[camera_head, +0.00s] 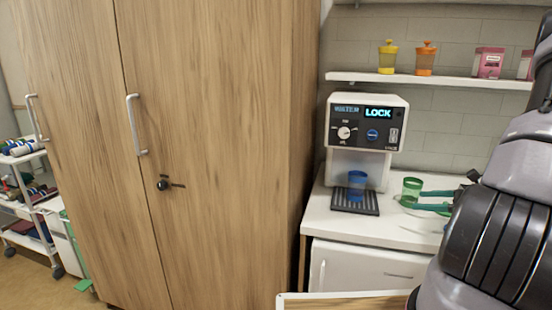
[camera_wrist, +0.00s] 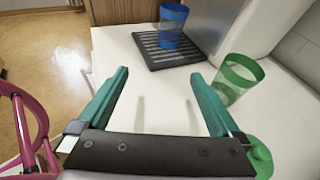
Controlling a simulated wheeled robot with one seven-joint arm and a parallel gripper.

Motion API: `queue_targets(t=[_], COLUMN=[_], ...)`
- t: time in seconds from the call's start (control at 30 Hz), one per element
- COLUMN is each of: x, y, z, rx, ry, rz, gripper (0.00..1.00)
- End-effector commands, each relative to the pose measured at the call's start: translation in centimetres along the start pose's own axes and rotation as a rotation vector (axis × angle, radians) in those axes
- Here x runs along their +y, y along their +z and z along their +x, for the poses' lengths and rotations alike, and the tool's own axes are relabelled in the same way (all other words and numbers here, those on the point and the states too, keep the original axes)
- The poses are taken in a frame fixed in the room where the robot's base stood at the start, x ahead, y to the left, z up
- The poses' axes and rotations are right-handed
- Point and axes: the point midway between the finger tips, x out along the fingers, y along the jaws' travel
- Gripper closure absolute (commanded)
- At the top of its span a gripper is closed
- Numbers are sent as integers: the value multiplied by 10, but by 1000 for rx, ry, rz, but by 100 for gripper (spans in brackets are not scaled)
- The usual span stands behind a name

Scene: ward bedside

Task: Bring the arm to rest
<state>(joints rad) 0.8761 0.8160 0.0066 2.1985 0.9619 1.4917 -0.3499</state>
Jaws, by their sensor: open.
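My gripper (camera_head: 421,200) has teal fingers and hangs over the white counter (camera_head: 390,233), in front of the dispenser's right side. In the wrist view my gripper (camera_wrist: 160,76) is wide open, with only bare counter between its fingers. A green cup (camera_head: 412,186) stands just beside the fingers; in the wrist view the green cup (camera_wrist: 237,78) is right of the right finger, apart from it. A blue cup (camera_head: 357,184) stands on the dispenser's black drip grate; the blue cup (camera_wrist: 172,22) is beyond the fingers in the wrist view. My arm hides the counter's right end.
The water dispenser (camera_head: 365,122) shows LOCK. A shelf (camera_head: 435,82) above holds yellow and orange jars and pink boxes. A tall wooden cabinet (camera_head: 215,150) stands left of the counter. A pink tubular frame (camera_wrist: 30,125) is at the wrist view's left. A green round thing (camera_wrist: 261,158) is partly hidden.

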Motion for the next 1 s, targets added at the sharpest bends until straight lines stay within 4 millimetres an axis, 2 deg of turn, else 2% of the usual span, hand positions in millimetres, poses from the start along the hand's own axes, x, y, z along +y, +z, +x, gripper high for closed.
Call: queue_targets(t=[0.27, 0.47, 0.77, 1.0], x=[14, 34, 97, 150], y=[38, 78, 165, 220], z=[9, 16, 22, 11], rx=[45, 103, 263, 403], ry=[96, 202, 436, 572], rz=[-114, -254, -640, -992], gripper=[0, 0, 0, 0])
